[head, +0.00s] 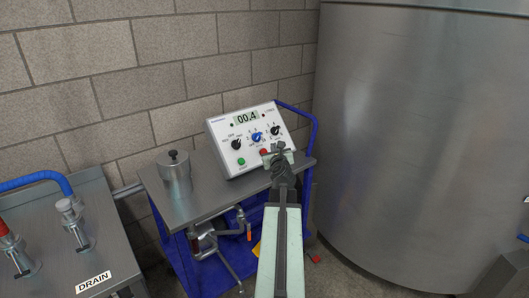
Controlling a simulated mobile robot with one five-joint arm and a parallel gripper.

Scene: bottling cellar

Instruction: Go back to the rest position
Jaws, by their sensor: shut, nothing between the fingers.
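My gripper (277,153) is at the end of my pale green arm, in the middle of the head view. It is small in the picture and shut, with nothing held. It is in front of the lower right part of a white control box (222,132). The box has a display reading 00.4, dark knobs, a blue knob (257,137), a green button (241,162) and a red button (264,152). My gripper overlaps the box's lower edge near the red button. I cannot tell whether it touches the box.
The box stands on a blue cart (207,205) with a grey top and a lidded metal pot (175,176). Pipes and a valve hang below. A large steel tank (420,140) stands close on the right. A metal bench (110,228) labelled DRAIN is at left. A block wall is behind.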

